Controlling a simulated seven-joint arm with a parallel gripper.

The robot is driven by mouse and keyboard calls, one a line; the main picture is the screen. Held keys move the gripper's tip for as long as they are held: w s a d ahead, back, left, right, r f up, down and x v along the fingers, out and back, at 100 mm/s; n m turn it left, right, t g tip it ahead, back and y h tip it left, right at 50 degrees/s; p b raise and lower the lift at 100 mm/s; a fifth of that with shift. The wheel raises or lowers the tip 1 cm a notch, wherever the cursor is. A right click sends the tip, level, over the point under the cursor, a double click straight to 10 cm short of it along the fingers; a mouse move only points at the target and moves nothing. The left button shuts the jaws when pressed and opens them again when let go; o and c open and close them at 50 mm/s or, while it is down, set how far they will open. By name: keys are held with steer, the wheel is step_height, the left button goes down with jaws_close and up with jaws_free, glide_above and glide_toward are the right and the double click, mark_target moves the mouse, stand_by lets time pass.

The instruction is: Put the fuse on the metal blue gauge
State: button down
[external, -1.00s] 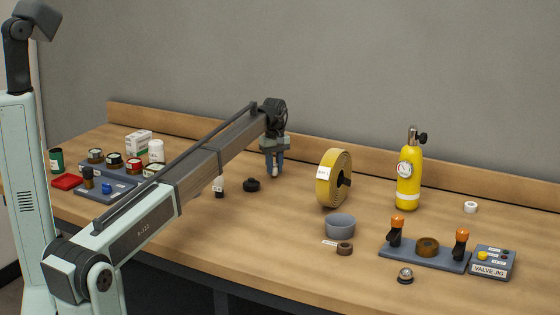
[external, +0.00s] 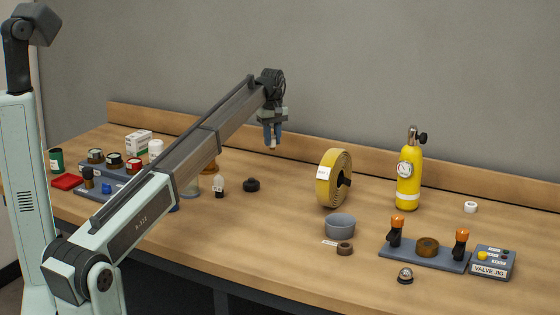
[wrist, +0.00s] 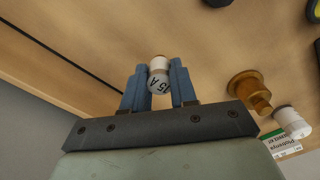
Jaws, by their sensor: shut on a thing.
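My gripper (external: 272,142) is raised above the back middle of the bench, its fingers pointing down. In the wrist view my gripper (wrist: 159,82) is shut on the fuse (wrist: 158,76), a small white cylinder with a dark band and lettering ending in "A". The fuse's pale tip (external: 272,147) shows below the fingers in the external view. I cannot tell which thing is the metal blue gauge. A round white dial (external: 404,170) is on the yellow cylinder (external: 409,190), and a small domed metal piece (external: 405,276) lies at the front right.
A yellow hose roll (external: 334,178), a blue-grey bowl (external: 340,227) and the valve jig box (external: 493,263) stand to the right. A black knob (external: 251,185) lies below my gripper. Racks with several round pieces (external: 114,160) are at left. The bench's back middle is fairly clear.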

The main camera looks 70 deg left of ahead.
steer(key=s+a+r+n, duration=0.1)
steer(key=s+a+r, duration=0.15)
steer(key=s, duration=0.75)
steer(key=s+a+r+n, duration=0.1)
steer(key=s+r, duration=0.3)
steer(key=s, duration=0.7)
steer(key=s+d+f+m, duration=0.2)
steer(key=s+d+f, duration=0.1)
steer(key=s+d, duration=1.5)
steer(key=shift+m, duration=0.8)
steer(key=shift+w+d+f, duration=0.15)
steer(key=shift+w+f, duration=0.05)
steer(key=shift+f, duration=1.4)
steer(key=shift+w+d+f, duration=0.15)
steer(key=shift+w+f, duration=0.1)
steer(key=shift+f, duration=1.4)
steer(key=shift+w+d+f, duration=0.15)
steer(key=shift+w+f, duration=0.05)
steer(key=shift+f, duration=1.4)
steer(key=shift+f, duration=0.1)
